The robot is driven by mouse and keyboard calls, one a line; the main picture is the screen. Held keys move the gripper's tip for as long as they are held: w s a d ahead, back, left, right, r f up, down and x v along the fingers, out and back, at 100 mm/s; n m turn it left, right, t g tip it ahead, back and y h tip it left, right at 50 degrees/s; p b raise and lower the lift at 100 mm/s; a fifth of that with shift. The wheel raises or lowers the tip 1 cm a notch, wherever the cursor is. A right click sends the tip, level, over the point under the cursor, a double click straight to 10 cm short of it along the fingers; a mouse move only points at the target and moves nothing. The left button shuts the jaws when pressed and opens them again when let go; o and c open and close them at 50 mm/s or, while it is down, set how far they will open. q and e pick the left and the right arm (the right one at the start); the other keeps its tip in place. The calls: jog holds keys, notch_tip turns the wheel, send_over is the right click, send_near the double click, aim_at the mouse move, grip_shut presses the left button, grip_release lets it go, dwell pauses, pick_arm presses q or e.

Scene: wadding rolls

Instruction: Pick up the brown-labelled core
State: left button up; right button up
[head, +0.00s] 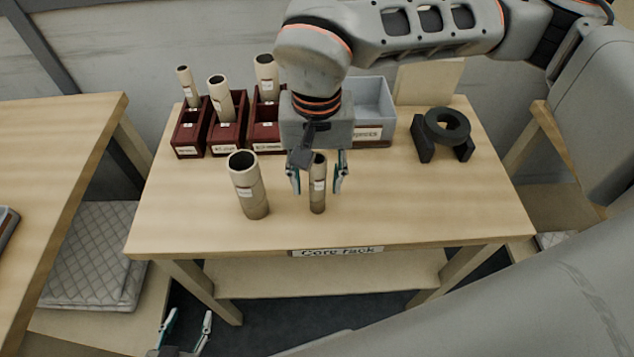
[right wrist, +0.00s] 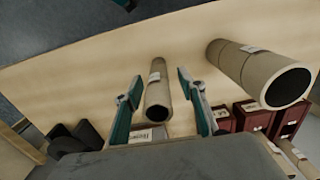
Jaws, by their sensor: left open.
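A slim cardboard core (head: 318,190) stands upright on the table near its front, with a pale label; I cannot make out brown on it. My right gripper (head: 318,180) is above it, pointing down, with one finger on each side. In the right wrist view the slim core (right wrist: 157,98) lies between the open fingers (right wrist: 160,100), with a gap on both sides. A thicker core (head: 250,190) stands to its left, also with a pale label; it shows in the right wrist view (right wrist: 245,68). My left gripper (head: 188,328) is open and empty, low beside the table's front left.
Dark red boxes (head: 190,138) with labels stand at the back left, with several cores upright in them. A grey bin (head: 374,110) stands behind my right arm. A black ring on a dark stand (head: 446,128) is at the right. The table's front right (head: 430,205) is clear.

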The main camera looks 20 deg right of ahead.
aim_at(318, 193)
notch_tip(318, 193, down, 4)
jog(key=shift+s+f, duration=0.1)
jog(key=c, duration=1.1)
